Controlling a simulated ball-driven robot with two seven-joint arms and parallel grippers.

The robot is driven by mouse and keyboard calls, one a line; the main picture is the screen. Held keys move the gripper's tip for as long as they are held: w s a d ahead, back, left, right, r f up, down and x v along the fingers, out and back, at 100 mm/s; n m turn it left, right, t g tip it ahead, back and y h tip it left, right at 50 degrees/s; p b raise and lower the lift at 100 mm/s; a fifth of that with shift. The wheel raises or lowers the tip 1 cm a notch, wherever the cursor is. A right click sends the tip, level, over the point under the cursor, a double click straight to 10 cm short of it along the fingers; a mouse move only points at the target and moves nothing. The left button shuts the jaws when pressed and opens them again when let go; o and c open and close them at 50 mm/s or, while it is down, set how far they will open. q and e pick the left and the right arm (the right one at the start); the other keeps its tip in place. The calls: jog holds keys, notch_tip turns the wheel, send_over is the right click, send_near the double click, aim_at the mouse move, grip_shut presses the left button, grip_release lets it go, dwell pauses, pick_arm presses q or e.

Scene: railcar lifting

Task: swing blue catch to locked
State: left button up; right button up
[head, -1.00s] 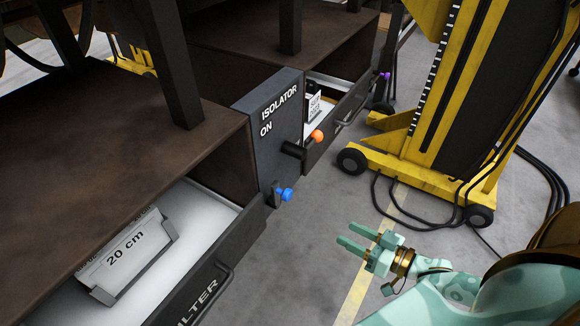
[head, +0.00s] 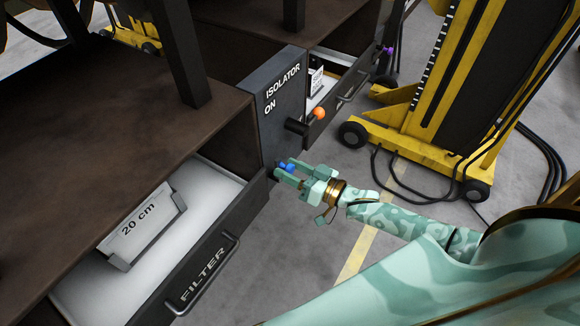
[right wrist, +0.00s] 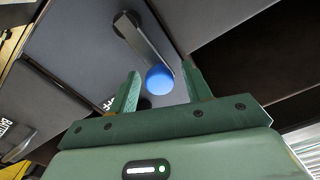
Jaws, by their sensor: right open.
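The blue catch (head: 289,167) is a short lever with a round blue knob on the lower edge of the dark isolator box (head: 284,97). In the right wrist view its blue knob (right wrist: 159,79) sits between my open fingertips, and its dark arm runs up and left to a pivot. My right gripper (head: 284,172) is open around the knob; I cannot tell whether a finger touches it. In the right wrist view the gripper (right wrist: 160,88) shows a gap on each side of the knob. My left gripper is out of view.
A second open drawer (head: 345,95) lies behind. A yellow lifting jack (head: 425,150) and cables stand right.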

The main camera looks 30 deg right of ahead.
jog(key=shift+w+a, duration=0.1)
jog(key=shift+w, duration=0.15)
grip_shut()
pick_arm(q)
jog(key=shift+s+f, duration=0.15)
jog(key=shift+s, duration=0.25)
pick_arm(e)
jog(key=shift+s+a+f, duration=0.1)
dwell(0.4)
